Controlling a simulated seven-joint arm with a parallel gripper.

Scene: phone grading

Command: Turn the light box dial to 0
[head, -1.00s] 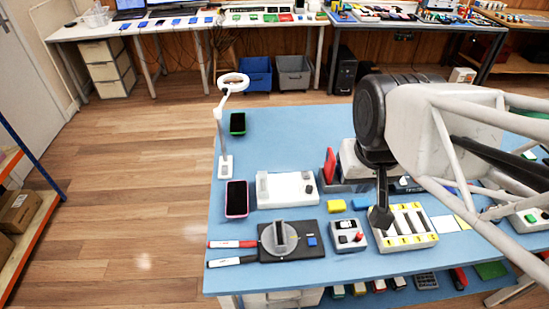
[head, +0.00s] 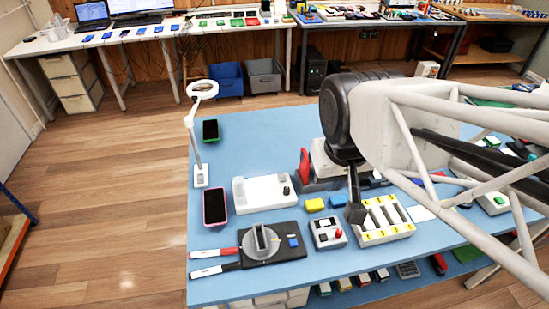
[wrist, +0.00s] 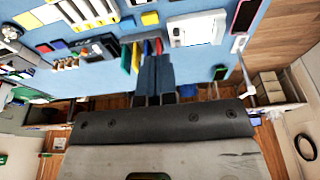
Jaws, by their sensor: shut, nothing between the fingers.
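A white flat box (head: 262,194) with a small dark knob (head: 286,190) at its right end lies on the blue table (head: 250,150); it looks like the light box. It also shows in the wrist view (wrist: 197,30), at the top right of centre. The marks on the knob are too small to read. My gripper (head: 355,213) points down, shut and empty, at the left end of the slotted white rack with yellow tabs (head: 384,220). It is right of the white box and apart from it. In the wrist view my fingers (wrist: 152,77) are together.
A pink-edged phone (head: 215,206) and a magnifier lamp (head: 201,176) stand left. A red upright piece (head: 304,166) stands behind.

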